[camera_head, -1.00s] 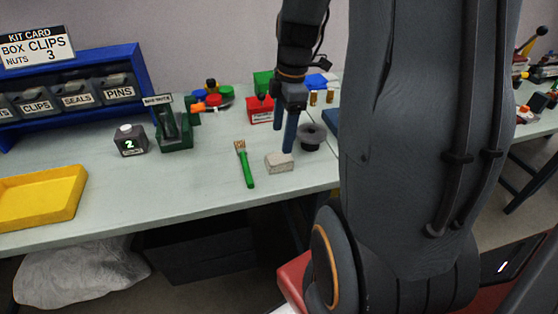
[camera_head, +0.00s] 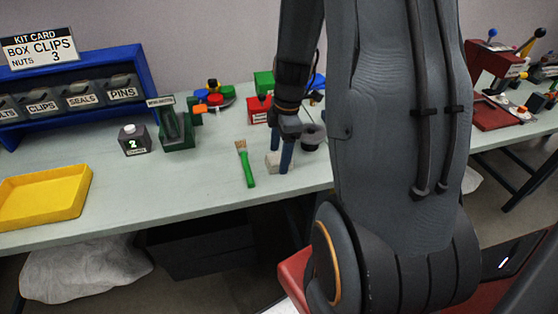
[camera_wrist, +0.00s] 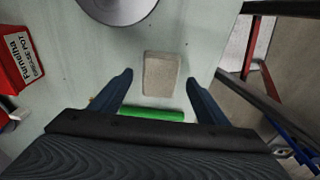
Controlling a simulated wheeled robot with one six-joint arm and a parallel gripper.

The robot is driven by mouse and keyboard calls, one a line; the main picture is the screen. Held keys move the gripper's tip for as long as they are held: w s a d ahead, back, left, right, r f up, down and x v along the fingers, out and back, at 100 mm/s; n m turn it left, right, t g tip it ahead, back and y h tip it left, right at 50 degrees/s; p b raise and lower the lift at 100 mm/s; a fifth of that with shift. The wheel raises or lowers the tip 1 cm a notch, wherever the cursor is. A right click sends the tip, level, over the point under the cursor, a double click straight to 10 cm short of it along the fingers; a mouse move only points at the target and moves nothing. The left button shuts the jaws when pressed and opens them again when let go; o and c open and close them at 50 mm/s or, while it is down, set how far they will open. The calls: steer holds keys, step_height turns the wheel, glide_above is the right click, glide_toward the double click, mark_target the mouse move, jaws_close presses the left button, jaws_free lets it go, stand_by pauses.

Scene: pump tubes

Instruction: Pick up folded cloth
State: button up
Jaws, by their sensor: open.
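The folded cloth (camera_head: 272,162), a small beige-grey block shape, lies on the pale bench near its front edge. In the camera_head view my gripper's (camera_head: 281,160) front finger hides part of it. In the wrist view the cloth (camera_wrist: 162,74) lies between and just beyond the fingertips of my open gripper (camera_wrist: 159,77), with a gap on each side. My gripper points down over the cloth and holds nothing. I cannot tell the exact height of the fingertips above the bench.
A green-handled brush (camera_head: 246,165) lies left of the cloth; its handle (camera_wrist: 150,114) crosses below the cloth in the wrist view. A grey round dish (camera_wrist: 117,8) stands close by. A red box (camera_head: 258,109) stands behind. A yellow tray (camera_head: 45,197) is at far left.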

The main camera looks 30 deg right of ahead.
steer(key=c, duration=1.2)
steer(key=shift+r+b, duration=0.95)
steer(key=shift+r, duration=4.1)
